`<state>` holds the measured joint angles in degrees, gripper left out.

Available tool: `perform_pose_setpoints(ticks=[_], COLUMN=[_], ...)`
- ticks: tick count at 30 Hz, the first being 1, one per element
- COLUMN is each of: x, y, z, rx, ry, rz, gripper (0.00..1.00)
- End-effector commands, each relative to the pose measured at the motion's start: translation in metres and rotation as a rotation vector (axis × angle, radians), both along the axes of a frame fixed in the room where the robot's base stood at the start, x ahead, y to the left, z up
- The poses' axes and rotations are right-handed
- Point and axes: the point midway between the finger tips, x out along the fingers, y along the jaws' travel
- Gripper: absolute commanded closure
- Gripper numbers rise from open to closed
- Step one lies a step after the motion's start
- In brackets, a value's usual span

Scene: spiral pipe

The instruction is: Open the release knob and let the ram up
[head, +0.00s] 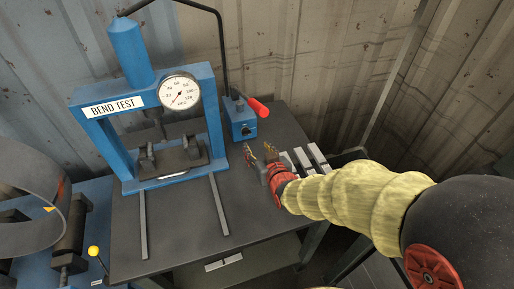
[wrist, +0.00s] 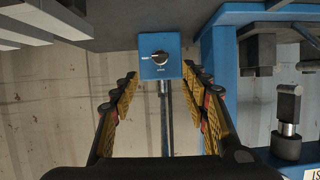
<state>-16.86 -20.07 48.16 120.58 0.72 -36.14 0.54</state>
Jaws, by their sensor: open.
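The release knob (head: 247,131) is a small dark knob on the front of the blue pump box (head: 238,112). In the wrist view the knob (wrist: 160,59) has a light pointer line and sits between and beyond my fingertips. My gripper (head: 259,152) is open and empty, in front of the pump and apart from the knob. In the wrist view my gripper (wrist: 160,76) shows a yellow-padded finger on either side of the knob. The ram (head: 160,128) hangs in the blue press frame (head: 212,110), above two dark supports (head: 192,147). Whether it touches anything below is unclear.
A red-gripped pump lever (head: 258,107) sticks out above the box. Grey bars (head: 303,158) lie right of my gripper on the dark table (head: 180,220). A dial gauge (head: 179,92) is on the press. The table front is mostly clear, apart from two rails.

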Motion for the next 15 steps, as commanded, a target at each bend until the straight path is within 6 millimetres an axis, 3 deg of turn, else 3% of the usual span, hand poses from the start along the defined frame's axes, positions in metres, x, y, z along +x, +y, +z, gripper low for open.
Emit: perform_pose_setpoints(ticks=[11,15], x=[0.0,-0.002], y=[0.0,-0.009], z=[0.0,0.012], rx=[0.0,-0.007], ry=[0.001,0.024], rz=[0.0,-0.015], gripper=[0.55,0.55])
